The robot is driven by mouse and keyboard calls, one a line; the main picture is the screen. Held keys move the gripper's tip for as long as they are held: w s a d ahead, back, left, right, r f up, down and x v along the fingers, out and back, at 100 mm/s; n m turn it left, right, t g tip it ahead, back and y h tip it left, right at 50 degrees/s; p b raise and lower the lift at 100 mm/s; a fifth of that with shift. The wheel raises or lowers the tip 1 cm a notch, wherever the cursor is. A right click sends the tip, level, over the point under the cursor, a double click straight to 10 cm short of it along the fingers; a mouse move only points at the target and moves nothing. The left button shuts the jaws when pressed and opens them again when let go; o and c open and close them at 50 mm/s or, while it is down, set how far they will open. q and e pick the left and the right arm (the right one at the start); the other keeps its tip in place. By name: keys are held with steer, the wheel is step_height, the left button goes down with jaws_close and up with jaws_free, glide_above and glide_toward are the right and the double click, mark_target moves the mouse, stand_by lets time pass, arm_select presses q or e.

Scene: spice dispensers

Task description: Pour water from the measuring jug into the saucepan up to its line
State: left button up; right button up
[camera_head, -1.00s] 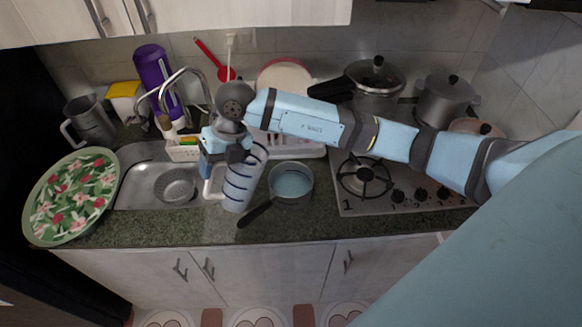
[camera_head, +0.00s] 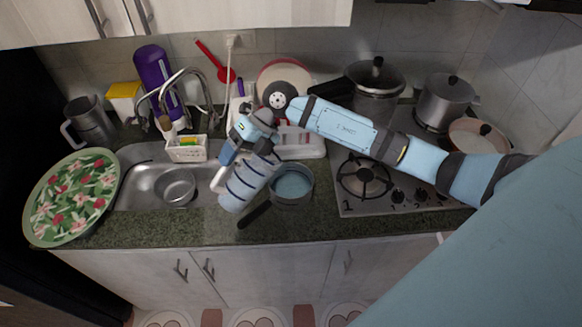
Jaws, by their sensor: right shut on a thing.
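The measuring jug (camera_head: 243,187) is clear-grey with dark bands and a pale handle on its left side. It is tilted, with its upper end leaning right toward the saucepan and its base at lower left. My right gripper (camera_head: 238,150) is shut on the jug at its upper left; the fingers partly hide the handle. The saucepan (camera_head: 292,204) stands on the counter just right of the jug, its black handle pointing to the lower left. Its inside looks pale blue; a line in it cannot be made out. No falling stream is visible. My left gripper is out of view.
The sink (camera_head: 140,190) with a metal bowl (camera_head: 176,187) lies to the left, beside a floral tray (camera_head: 72,200). The gas hob (camera_head: 400,195) is at right. A white dish rack (camera_head: 303,146) stands behind the saucepan.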

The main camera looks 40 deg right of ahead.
mark_target(245, 164)
steer(key=shift+d+y, duration=0.65)
steer(key=shift+y, duration=0.25)
stand_by(1.5)
steer(key=shift+d+f+y, duration=0.3)
steer(key=shift+f+y, duration=0.1)
steer(key=shift+y, duration=0.1)
stand_by(1.2)
steer(key=shift+d+f+y+b, duration=0.35)
steer(key=shift+f+y+b, duration=0.05)
steer(key=shift+b, duration=0.3)
stand_by(3.2)
